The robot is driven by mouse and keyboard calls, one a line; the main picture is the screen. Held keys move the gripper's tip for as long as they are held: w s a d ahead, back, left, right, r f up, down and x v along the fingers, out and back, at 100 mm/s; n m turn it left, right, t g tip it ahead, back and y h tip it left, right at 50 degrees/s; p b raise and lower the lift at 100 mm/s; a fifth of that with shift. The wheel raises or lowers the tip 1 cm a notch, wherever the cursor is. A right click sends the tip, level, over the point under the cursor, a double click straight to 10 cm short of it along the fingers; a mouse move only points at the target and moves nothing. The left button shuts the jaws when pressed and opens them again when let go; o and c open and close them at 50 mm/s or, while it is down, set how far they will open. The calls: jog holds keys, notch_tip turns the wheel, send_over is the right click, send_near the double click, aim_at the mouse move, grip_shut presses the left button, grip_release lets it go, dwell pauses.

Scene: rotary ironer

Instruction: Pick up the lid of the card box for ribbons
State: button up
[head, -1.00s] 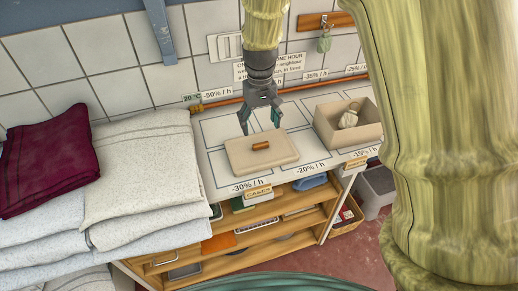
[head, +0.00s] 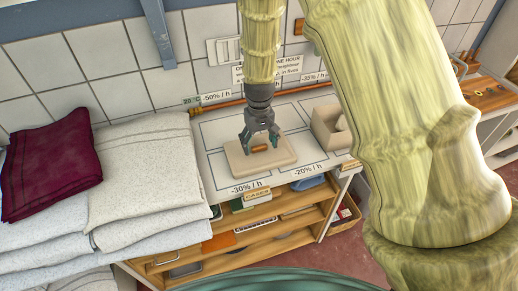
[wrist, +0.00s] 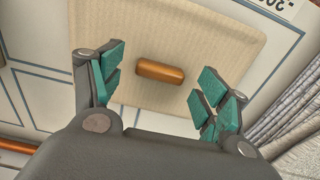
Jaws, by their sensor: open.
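The lid (head: 238,161) is a flat beige card panel with an orange-brown bar handle (head: 260,149). It lies on the white shelf top in the head view. In the wrist view the lid (wrist: 215,35) fills the upper middle, and its handle (wrist: 160,72) lies between and a little beyond the fingers. My gripper (head: 261,143) points down over the lid. Its teal-padded fingers (wrist: 155,90) are open and spread to either side of the handle, holding nothing. Whether the fingertips touch the lid cannot be told. An open beige box (head: 326,132) stands right of the lid, partly hidden by my arm.
Stacked pale linens (head: 140,170) and a dark red cloth (head: 50,165) lie to the left. A copper pipe (head: 220,104) runs along the tiled wall behind. The shelves below hold several items. The shelf top around the lid is mostly clear.

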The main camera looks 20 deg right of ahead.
jog(key=shift+f, duration=0.45)
jog(key=shift+c, duration=0.2)
jog(key=c, duration=1.1)
jog(key=shift+r, duration=0.1)
